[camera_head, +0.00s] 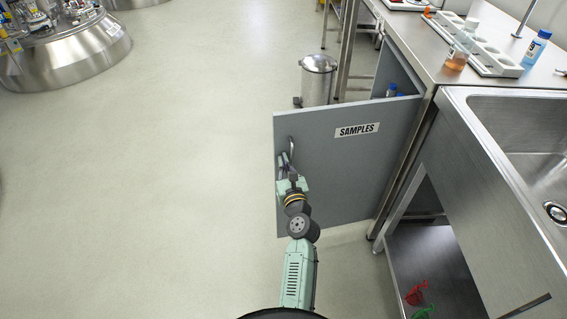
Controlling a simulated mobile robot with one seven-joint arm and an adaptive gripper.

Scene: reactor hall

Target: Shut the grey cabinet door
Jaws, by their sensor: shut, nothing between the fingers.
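The grey cabinet door (338,183) stands wide open, swung out from the steel bench on the right. It carries a "SAMPLES" label and a metal bar handle (291,148) near its left edge. My gripper (285,160) is at the door's outer face, just beside and below the handle. Its fingers are shut and look empty. I cannot tell whether they touch the door or the handle. The cabinet opening (392,70) is partly hidden behind the door, with blue-capped bottles showing inside.
A steel pedal bin (317,80) stands behind the door. The steel sink (530,150) and its lower shelf (440,265), holding red and green items, are at the right. A sample rack (480,45) and bottles stand on the bench.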

